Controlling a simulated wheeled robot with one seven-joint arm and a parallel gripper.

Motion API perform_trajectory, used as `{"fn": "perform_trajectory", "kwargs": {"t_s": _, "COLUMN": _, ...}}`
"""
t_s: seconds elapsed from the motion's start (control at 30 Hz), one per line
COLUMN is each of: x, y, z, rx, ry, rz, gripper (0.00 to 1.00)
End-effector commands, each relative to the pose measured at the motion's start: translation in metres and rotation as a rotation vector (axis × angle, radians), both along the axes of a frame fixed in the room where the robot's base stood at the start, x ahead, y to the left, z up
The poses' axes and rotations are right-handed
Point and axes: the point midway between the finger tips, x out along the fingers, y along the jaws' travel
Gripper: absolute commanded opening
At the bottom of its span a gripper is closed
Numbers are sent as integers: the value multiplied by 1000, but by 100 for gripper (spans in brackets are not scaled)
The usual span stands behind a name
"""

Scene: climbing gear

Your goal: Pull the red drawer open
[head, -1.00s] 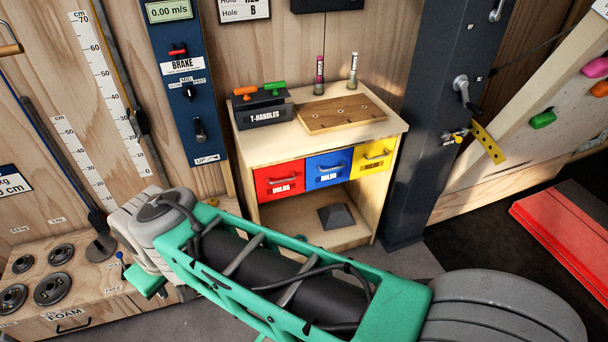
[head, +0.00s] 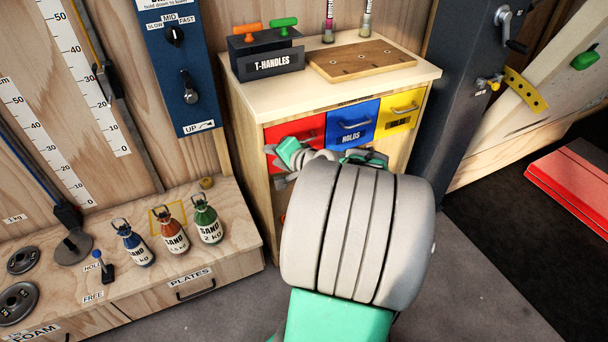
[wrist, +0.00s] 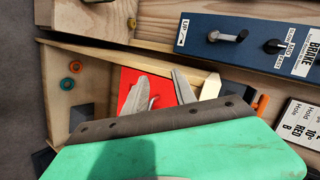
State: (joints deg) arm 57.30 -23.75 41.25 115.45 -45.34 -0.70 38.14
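The red drawer (head: 288,133) is the leftmost of three small drawers under the wooden cabinet top. Its front looks flush with the cabinet. My gripper (head: 284,160) is in front of its lower part in the head view and hides the handle there. In the wrist view the red front (wrist: 162,92) shows between and beside the two grey fingers of my gripper (wrist: 160,75). The fingers are apart. Small bits of the metal handle (wrist: 153,102) show close to the fingers; I cannot tell whether they touch it.
The blue drawer (head: 351,122) and yellow drawer (head: 400,110) sit to the right. A T-handles box (head: 265,58) and a wooden board (head: 361,60) stand on top. Sand bottles (head: 172,235) stand on the low plates bench (head: 235,258) at left. A dark column (head: 462,90) stands at right.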

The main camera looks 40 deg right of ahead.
Motion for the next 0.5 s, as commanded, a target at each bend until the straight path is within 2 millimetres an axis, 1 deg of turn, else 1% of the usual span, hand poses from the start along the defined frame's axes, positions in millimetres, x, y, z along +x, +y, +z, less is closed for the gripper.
{"fn": "perform_trajectory", "kwargs": {"t_s": 0.03, "x": -11, "y": -37, "z": -35, "rx": 77, "ry": -85, "rz": -112, "gripper": 32}}
{"fn": "perform_trajectory", "kwargs": {"t_s": 0.1, "x": -25, "y": -72, "z": -39, "rx": 164, "ry": -203, "rz": -226, "gripper": 32}}
{"fn": "perform_trajectory", "kwargs": {"t_s": 0.2, "x": -39, "y": -100, "z": -36, "rx": 234, "ry": -302, "rz": -314, "gripper": 32}}
{"fn": "perform_trajectory", "kwargs": {"t_s": 0.27, "x": -39, "y": -105, "z": -34, "rx": 252, "ry": -327, "rz": -331, "gripper": 32}}
{"fn": "perform_trajectory", "kwargs": {"t_s": 0.33, "x": -32, "y": -108, "z": -33, "rx": 255, "ry": -332, "rz": -333, "gripper": 32}}
{"fn": "perform_trajectory", "kwargs": {"t_s": 0.5, "x": 0, "y": -114, "z": -41, "rx": 254, "ry": -329, "rz": -328, "gripper": 32}}
